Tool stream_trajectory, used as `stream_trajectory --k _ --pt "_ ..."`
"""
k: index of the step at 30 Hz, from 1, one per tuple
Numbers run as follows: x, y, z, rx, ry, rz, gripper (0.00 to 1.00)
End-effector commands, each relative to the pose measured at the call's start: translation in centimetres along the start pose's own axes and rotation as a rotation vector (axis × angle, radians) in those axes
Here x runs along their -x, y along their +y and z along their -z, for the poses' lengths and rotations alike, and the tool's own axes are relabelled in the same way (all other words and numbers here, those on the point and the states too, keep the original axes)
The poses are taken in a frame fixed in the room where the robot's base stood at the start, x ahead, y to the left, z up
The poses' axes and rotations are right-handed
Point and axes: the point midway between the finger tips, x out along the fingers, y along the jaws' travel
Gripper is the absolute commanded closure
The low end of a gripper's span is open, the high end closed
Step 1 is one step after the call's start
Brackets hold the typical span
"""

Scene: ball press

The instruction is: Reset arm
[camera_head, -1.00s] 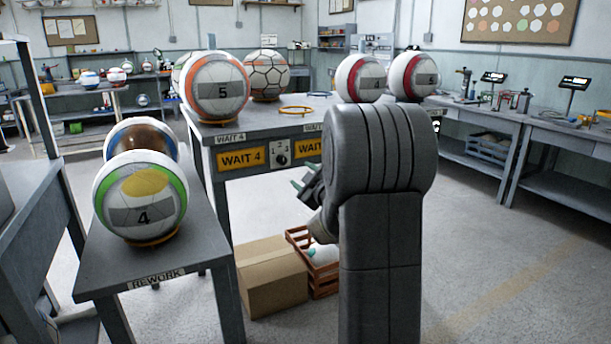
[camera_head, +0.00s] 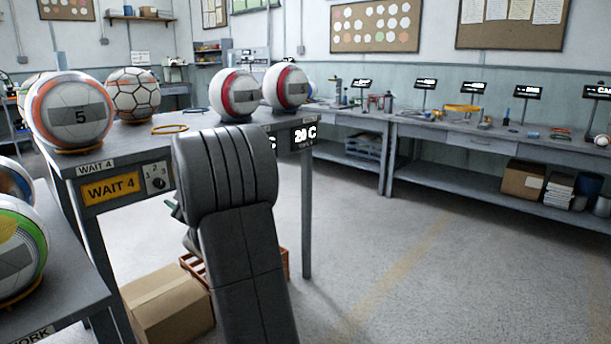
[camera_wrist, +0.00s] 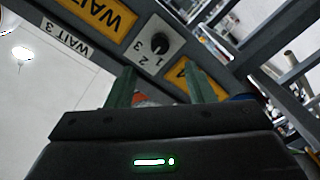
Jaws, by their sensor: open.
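My gripper (camera_wrist: 162,88) shows in the wrist view with its two green fingers apart and nothing between them. Beyond the fingers are the table's front edge, a dial marked 1 2 3 (camera_wrist: 158,44) and yellow WAIT signs. In the head view my arm stands in front of the WAIT 4 table (camera_head: 190,142). Only a bit of the green fingers shows at the arm's left side there, and the rest is hidden behind the arm. I cannot tell the exact gap between fingers and table edge.
Balls stand on the WAIT table, among them an orange-ringed ball marked 5 (camera_head: 75,112) and a red-striped ball (camera_head: 236,95). The rework table (camera_head: 75,290) with a green ball is at lower left. A cardboard box (camera_head: 165,305) and crate are on the floor. Floor at right is clear.

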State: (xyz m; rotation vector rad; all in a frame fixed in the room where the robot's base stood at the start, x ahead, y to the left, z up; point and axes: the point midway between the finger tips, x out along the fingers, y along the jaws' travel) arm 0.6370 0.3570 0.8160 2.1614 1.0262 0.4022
Motion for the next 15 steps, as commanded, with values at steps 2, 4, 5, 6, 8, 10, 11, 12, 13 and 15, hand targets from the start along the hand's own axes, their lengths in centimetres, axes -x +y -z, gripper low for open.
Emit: stream_trajectory --k 2,4,5,6,8,10,11,12,13,15 --pt "-1.6 -0.2 -0.1 0.0 0.002 0.0 0.51" --pt "-2.9 -0.2 -0.1 -0.001 0.002 0.0 0.51" --pt "-3.4 -0.2 -0.1 0.0 0.002 0.0 0.51" --pt "-4.1 -0.2 -0.1 0.0 0.001 0.0 0.51" --pt "-5.1 -0.1 -0.1 0.0 0.001 0.0 0.51" --pt "-6.2 -0.1 -0.1 0.0 0.001 0.0 0.51" --pt "-6.6 -0.1 -0.1 0.0 0.001 0.0 0.51" --pt "-7.2 -0.1 -0.1 0.001 0.002 0.0 0.51" --pt "-7.5 -0.1 -0.1 0.0 0.002 0.0 0.51" --pt "-8.3 -0.1 0.0 -0.001 0.001 0.0 0.51"
